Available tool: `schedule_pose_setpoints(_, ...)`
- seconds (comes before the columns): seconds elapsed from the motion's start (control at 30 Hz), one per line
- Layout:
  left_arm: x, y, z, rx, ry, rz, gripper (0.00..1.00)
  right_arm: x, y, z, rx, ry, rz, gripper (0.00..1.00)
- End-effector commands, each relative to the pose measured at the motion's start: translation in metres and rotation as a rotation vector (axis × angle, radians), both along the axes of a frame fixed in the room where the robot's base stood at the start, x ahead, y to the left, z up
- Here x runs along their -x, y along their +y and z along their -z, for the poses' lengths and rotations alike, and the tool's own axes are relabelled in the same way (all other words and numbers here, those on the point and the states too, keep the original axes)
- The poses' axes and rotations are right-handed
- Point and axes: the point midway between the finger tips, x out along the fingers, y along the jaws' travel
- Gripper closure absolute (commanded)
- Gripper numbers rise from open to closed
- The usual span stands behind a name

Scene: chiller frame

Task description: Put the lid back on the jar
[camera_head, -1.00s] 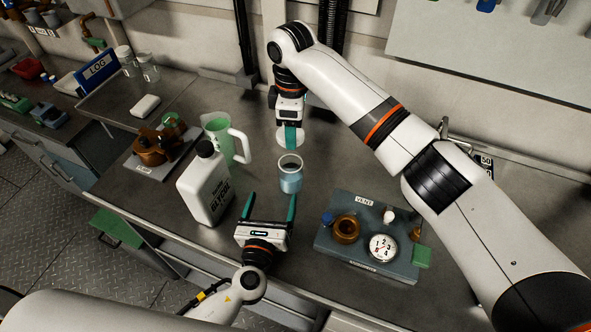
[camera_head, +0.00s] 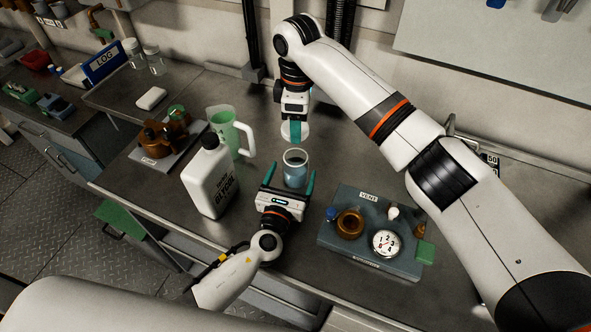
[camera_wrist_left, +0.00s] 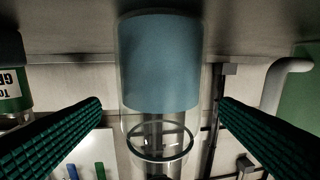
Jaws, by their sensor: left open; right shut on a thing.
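The jar (camera_head: 295,172) is a clear glass cylinder with blue contents. It stands upright and open-topped on the bench, and it fills the middle of the left wrist view (camera_wrist_left: 160,62), which is upside down. My left gripper (camera_head: 289,171) is open, its green fingertips at either side of the jar's near part, with gaps visible in the left wrist view. My right gripper (camera_head: 295,129) is shut on the white round lid (camera_head: 304,131) and holds it behind the jar, apart from it. The fingers partly hide the lid.
A white glycol bottle (camera_head: 210,182) and a green jug (camera_head: 222,124) stand left of the jar. A grey vent panel (camera_head: 335,233) with a dial (camera_head: 385,243) lies to the right. A brown valve piece (camera_head: 160,140) sits further left. A white block (camera_head: 151,98) lies behind.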

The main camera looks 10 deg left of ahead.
Motion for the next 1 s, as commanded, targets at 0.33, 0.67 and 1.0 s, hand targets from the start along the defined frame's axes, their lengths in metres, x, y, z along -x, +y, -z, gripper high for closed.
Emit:
schedule_pose_setpoints(0.33,-0.047,-0.003,0.000,0.000,0.000,-0.001,0.15,0.000,0.000,0.000,0.000,0.000,0.000,0.67)
schedule_pose_setpoints(0.67,-0.052,-0.003,0.000,0.001,0.001,0.000,0.15,0.000,0.000,0.000,0.000,0.000,0.000,0.67)
schedule_pose_setpoints(1.0,-0.052,-0.003,0.000,0.000,0.001,0.000,0.59,0.000,0.000,0.000,0.000,0.000,0.000,0.67)
